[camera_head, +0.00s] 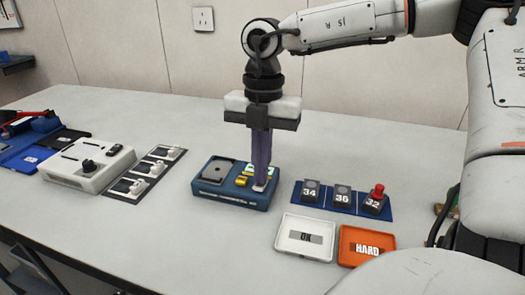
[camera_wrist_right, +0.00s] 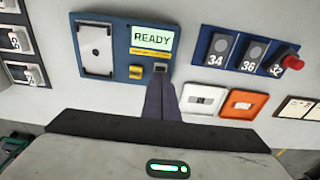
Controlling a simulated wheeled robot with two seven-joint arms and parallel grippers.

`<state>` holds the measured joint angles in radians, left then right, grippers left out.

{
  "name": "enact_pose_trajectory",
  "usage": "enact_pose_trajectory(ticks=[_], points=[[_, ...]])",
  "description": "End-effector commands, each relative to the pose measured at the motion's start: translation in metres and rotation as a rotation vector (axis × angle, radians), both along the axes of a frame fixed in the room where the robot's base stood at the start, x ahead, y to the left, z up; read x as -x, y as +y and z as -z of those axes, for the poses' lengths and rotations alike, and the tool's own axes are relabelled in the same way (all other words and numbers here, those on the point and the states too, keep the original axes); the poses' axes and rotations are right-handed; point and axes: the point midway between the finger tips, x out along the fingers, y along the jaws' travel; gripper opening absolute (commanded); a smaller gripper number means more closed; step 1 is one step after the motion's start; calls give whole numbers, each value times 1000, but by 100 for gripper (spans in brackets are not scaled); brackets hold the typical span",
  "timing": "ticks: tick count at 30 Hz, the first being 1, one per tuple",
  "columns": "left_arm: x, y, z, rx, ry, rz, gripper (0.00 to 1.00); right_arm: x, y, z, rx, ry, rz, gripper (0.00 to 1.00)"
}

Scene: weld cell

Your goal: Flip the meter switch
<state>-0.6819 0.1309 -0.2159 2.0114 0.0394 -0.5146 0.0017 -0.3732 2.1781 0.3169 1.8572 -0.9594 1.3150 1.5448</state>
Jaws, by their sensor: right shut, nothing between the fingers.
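The blue meter (camera_head: 216,199) sits on the table under my right gripper. In the right wrist view the meter (camera_wrist_right: 117,66) has a grey plate on its left, a lit screen (camera_wrist_right: 152,38) reading READY, a yellow part (camera_wrist_right: 136,71) and a small switch (camera_wrist_right: 160,68) at its lower right. My right gripper (camera_head: 261,186) points down with its fingers shut and empty. Its tips (camera_wrist_right: 160,80) are at or just by the switch; I cannot tell if they touch it. The fingers partly cover the switch in the head view. My left gripper is not in view.
Right of the meter lies a blue strip (camera_head: 326,207) with blocks 34, 36 and 32; a red knob (camera_head: 378,190) tops 32. In front are a white OK tray (camera_head: 290,252) and an orange HARD tray (camera_head: 350,259). A white device (camera_head: 70,171) and a switch strip (camera_head: 155,190) stand left.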

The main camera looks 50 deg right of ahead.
Motion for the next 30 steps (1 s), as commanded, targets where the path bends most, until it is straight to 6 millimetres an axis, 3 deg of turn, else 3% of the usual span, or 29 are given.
enact_pose_trajectory(ticks=[11,18,24,30], points=[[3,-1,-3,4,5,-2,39,0,0,-5,1,0,1,0],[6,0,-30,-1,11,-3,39,2,-9,-51,2,-3,12,0],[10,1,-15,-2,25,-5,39,-1,-15,-91,3,-5,12,0],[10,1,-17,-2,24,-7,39,-3,-19,-125,2,-2,12,0]])
